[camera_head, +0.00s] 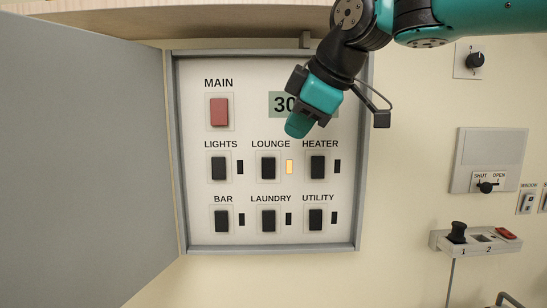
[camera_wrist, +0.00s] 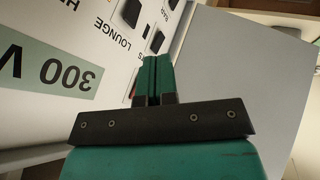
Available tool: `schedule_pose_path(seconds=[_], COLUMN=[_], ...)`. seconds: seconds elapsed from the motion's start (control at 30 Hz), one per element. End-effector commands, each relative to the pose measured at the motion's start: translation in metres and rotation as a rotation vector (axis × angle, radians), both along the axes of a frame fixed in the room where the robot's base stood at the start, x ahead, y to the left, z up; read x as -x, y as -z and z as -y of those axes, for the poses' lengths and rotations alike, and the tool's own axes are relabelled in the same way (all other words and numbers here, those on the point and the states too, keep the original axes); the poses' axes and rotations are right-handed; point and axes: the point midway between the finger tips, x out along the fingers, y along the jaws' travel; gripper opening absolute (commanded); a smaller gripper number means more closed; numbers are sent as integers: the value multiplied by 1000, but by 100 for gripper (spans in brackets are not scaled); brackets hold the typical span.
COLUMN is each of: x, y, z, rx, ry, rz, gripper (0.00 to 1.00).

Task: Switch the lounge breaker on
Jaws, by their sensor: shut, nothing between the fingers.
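The lounge breaker (camera_head: 268,168) is a black rocker under the LOUNGE label in the open panel, middle row. The small lamp (camera_head: 289,167) beside it glows orange; the lamps by the other breakers are dark. In the wrist view the lounge breaker (camera_wrist: 131,12) shows at the top, beyond its upside-down label. My gripper (camera_head: 297,126) is shut and empty, with its teal fingertips just above and right of the LOUNGE label, apart from the rocker in the picture. The closed fingers also show in the wrist view (camera_wrist: 155,72). Contact with the panel cannot be told.
The grey panel door (camera_head: 85,150) stands open at left. A red MAIN switch (camera_head: 219,112) and black breakers, including HEATER (camera_head: 317,167) and LAUNDRY (camera_head: 268,220), surround the lounge one. A green display (camera_wrist: 50,72) reads 300 W. Wall controls (camera_head: 487,187) lie to the right.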

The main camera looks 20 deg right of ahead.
Motion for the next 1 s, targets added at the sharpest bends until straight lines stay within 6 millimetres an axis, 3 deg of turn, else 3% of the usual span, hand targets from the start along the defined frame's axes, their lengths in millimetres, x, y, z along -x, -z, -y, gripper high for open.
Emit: schedule_pose_path(seconds=[0.27, 0.67, 0.8, 1.0], x=[-12, -60, -82, -95], y=[16, 80, 72, 73], z=[-6, -24, -15, -11], rx=[-1, 0, -1, -1], ry=[-3, -1, 2, 0], rz=[-6, -8, -3, -2], gripper=[0, 0, 0, 0])
